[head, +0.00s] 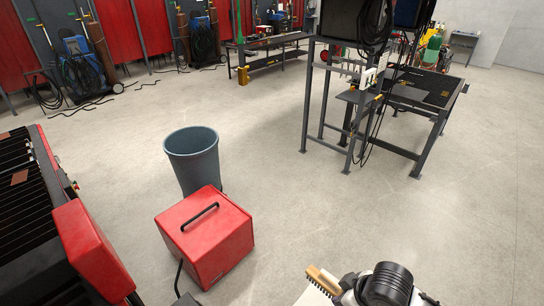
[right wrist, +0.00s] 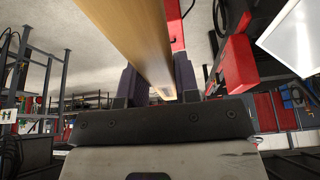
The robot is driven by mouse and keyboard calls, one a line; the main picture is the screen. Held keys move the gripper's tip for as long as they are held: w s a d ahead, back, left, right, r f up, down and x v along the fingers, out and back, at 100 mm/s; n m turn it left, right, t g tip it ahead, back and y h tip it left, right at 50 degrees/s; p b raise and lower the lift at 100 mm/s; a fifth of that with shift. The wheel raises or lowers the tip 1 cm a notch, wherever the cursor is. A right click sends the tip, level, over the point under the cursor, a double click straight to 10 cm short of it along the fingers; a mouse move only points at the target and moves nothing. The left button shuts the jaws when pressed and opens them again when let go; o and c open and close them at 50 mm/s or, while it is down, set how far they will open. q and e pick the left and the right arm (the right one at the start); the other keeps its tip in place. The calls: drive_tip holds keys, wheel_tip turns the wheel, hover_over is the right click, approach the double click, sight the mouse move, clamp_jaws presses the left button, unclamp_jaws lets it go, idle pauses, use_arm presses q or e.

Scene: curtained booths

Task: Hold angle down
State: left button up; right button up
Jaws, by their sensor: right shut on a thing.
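My right gripper (right wrist: 156,82) is shut on a wooden brush; its long, smooth wooden body (right wrist: 128,35) runs between the two dark fingers in the right wrist view. The gripper's fingers cannot be made out there. I cannot pick out a metal angle in either view. My left gripper is not in view.
A red box with a black handle (head: 205,235) and a grey bin (head: 193,158) stand on the floor. A slatted table (head: 22,200) with red parts is at left. A dark workbench (head: 420,92) stands back right. The floor between is clear.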

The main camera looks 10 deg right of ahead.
drive_tip(key=a+r+m, duration=0.1)
drive_tip(key=a+r, duration=0.2)
drive_tip(key=r, duration=0.3)
drive_tip(key=shift+w+r+p, duration=0.2)
drive_tip(key=shift+w+p, duration=0.15)
drive_tip(key=shift+w, duration=0.05)
